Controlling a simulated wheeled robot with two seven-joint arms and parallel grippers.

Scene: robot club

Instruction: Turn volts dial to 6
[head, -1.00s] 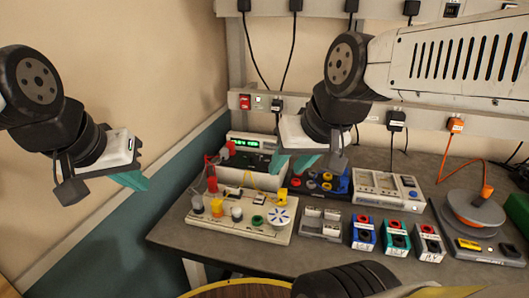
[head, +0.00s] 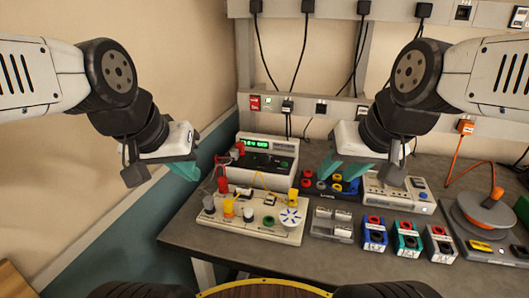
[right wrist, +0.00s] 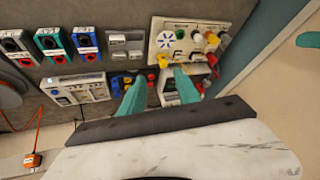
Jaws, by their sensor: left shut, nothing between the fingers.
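A white power supply (head: 283,146) with a lit green display and a dark front panel stands at the back left of the bench. Its knobs are small, and I cannot tell the volts dial or its setting. It also shows in the right wrist view (right wrist: 188,98), partly hidden behind a finger. My left gripper (head: 188,170) is shut and empty in the air, left of the power supply. My right gripper (head: 345,172) is open and empty above the bench, right of the power supply; its two teal fingers stand apart in the right wrist view (right wrist: 160,85).
A cream circuit board (head: 240,228) with coloured knobs and a blue-patterned disc lies before the power supply. A dark box with coloured sockets (head: 320,187), a grey meter (head: 398,195), several coloured blocks (head: 374,236) and a cable reel (head: 478,217) stand to the right. A wall is close on the left.

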